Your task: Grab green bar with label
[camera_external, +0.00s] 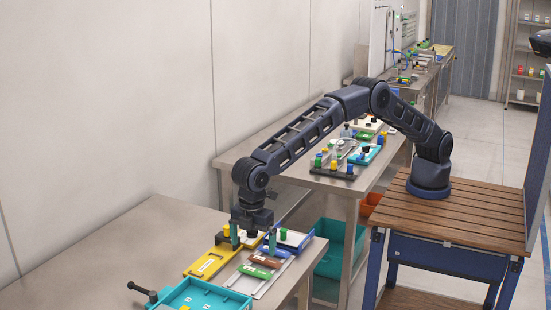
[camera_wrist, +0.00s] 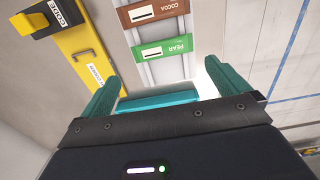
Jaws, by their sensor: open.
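The green bar with a white label, marked PEAR, shows in the wrist view (camera_wrist: 164,49) and in the external view (camera_external: 255,272). It lies flat on a pale rack (camera_external: 241,282). A brown bar marked COCOA (camera_wrist: 155,11) lies parallel beside it and also shows in the external view (camera_external: 265,261). My gripper (camera_external: 253,242) is above the rack, pointing down, with its two teal fingers apart. In the wrist view my gripper (camera_wrist: 160,84) is open and empty. The green bar appears ahead of the fingers and roughly centred between them, not touching them.
A yellow tray (camera_external: 198,270) lies left of the rack. A teal bin (camera_external: 205,300) stands at the front left. A blue tray (camera_external: 296,241) with small cylinders is at the right. The table's left part (camera_external: 130,240) is clear.

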